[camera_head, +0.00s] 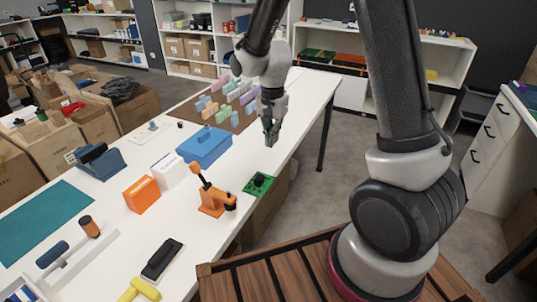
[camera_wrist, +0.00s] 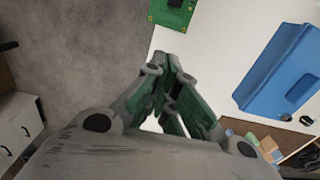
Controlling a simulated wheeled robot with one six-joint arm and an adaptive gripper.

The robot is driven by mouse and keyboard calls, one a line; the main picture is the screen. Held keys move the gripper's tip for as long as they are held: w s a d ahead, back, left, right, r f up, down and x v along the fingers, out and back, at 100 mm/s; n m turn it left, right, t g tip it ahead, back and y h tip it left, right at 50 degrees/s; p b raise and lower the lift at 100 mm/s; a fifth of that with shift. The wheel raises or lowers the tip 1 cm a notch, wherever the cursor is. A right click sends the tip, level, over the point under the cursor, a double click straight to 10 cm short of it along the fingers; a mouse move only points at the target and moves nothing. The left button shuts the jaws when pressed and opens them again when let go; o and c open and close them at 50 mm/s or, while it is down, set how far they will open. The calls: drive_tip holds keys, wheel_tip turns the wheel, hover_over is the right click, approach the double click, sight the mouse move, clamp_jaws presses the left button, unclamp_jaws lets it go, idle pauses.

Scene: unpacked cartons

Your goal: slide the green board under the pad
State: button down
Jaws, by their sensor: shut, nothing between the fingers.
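The green board (camera_head: 249,190) lies flat on the white table near its right edge, with a dark round part on it. It also shows at the top of the wrist view (camera_wrist: 183,20). An orange stand (camera_head: 211,203) with a raised lever is just left of and nearer than the board. A small black piece (camera_head: 230,201) at its right side looks like the pad; the gap below it is too small to make out. The board appears apart from it. My gripper (camera_head: 270,140) is shut and empty, pointing down above the table's right edge, beyond the board. Its fingertips (camera_wrist: 167,61) meet in the wrist view.
A blue box (camera_head: 205,147) stands left of my gripper, also in the wrist view (camera_wrist: 283,72). White (camera_head: 170,170) and orange (camera_head: 142,195) boxes stand further left. A black eraser-like block (camera_head: 162,260) lies nearer. Floor is open right of the table.

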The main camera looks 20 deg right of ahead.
sight(266, 175)
wheel_tip(266, 175, down, 8)
drive_tip(key=shift+s+f, duration=0.1)
drive_tip(key=shift+f, duration=0.15)
drive_tip(key=shift+s+a+f, duration=0.25)
drive_tip(key=shift+s+a, duration=0.25)
drive_tip(key=shift+s+a+f, duration=0.2)
drive_tip(key=shift+s+a, duration=0.65)
drive_tip(key=shift+a, duration=0.05)
